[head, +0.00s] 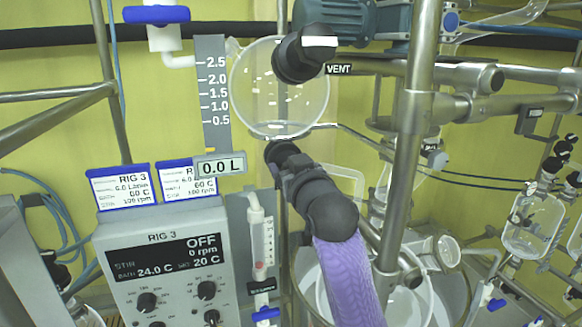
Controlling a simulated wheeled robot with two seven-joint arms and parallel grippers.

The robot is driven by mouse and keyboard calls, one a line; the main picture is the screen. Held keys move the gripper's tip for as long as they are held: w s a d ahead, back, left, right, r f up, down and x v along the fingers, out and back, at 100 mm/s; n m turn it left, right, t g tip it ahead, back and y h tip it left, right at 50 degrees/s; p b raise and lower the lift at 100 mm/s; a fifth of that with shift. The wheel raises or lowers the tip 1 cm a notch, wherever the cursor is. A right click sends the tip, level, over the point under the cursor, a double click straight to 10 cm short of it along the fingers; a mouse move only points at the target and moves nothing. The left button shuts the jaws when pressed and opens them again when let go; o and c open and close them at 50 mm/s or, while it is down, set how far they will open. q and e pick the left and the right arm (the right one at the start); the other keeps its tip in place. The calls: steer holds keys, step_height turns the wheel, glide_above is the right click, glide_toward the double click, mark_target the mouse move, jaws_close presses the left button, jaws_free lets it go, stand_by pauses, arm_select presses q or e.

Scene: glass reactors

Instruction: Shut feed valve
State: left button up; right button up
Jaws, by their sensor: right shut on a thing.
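My right arm (345,265) comes up from the bottom, and its black right gripper (281,160) reaches to just below the round glass feed vessel (305,98). The gripper is shut on the feed valve under the vessel. The gripper covers the valve's handle, so its angle cannot be told. The vessel looks clear, with small white glints. The scale (211,85) beside it runs from 0.5 to 2.5, and the display (219,166) below it reads 0.0 L. My left gripper is not in view.
The RIG 3 control box (165,255) stands at lower left, showing OFF, with two cards (123,187) above it. A black VENT fitting (300,60) sits above the vessel. A steel post (407,150) and clamps stand close right of my arm. A blue-handled valve (157,14) is at upper left.

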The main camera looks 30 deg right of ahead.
steer(key=m, duration=0.5)
steer(key=shift+f, duration=0.2)
steer(key=m, duration=0.6)
steer(key=shift+m, duration=0.4)
steer(key=m, duration=1)
steer(key=shift+m, duration=0.4)
steer(key=m, duration=1.1)
steer(key=shift+m, duration=0.4)
steer(key=m, duration=1)
steer(key=shift+m, duration=0.4)
steer(key=shift+m, duration=0.3)
